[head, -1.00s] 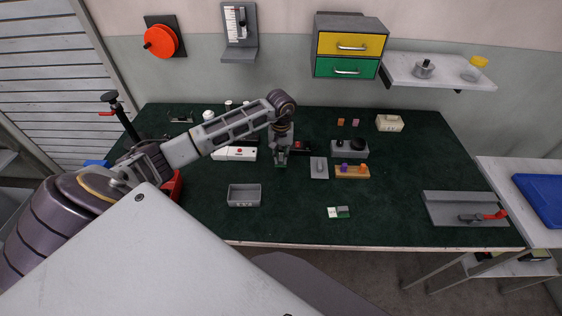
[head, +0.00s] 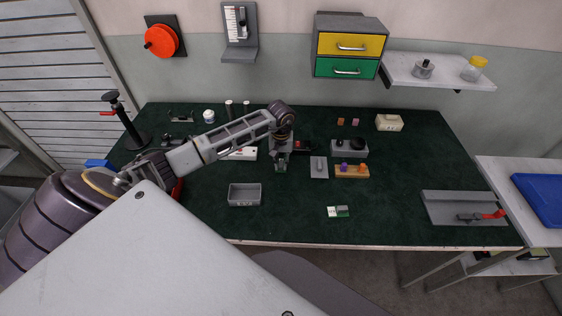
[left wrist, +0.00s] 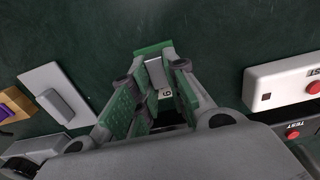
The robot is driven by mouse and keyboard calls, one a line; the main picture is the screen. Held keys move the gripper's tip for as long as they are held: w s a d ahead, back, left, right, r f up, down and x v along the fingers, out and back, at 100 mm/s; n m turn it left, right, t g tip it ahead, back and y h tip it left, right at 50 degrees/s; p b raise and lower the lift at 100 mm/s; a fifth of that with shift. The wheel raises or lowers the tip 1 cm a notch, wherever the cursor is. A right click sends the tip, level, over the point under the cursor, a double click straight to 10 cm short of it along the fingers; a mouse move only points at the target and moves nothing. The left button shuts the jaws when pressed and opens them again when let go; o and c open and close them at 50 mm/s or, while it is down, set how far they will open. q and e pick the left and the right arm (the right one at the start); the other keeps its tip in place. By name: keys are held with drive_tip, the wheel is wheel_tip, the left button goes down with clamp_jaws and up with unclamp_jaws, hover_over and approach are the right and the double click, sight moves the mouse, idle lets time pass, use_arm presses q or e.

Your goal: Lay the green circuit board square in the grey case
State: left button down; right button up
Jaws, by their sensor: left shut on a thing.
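My left gripper (head: 280,168) is over the back middle of the dark green bench top. In the left wrist view the gripper (left wrist: 160,85) is shut on the green circuit board (left wrist: 153,47), whose edge shows past the fingertips. A grey block and a small white label show between the fingers, which hide much of the board. The grey case (head: 244,195) appears to be the open-topped grey box on the bench, left of and nearer than the gripper. It looks empty, and the gripper is apart from it. My right gripper is not in view.
A grey plate with a raised block (head: 318,167) and a wooden block with coloured knobs (head: 352,170) stand right of the gripper. A white tester box (head: 240,153) lies to its left. A green-and-white card (head: 338,211) lies in front.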

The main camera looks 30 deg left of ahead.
sight(281, 162)
use_arm(q)
drive_tip(key=shift+f, duration=0.15)
drive_tip(key=c, duration=1.4)
unclamp_jaws()
drive_tip(key=shift+r, duration=0.25)
drive_tip(key=shift+r+b, duration=1.1)
drive_tip(key=shift+r, duration=4.85)
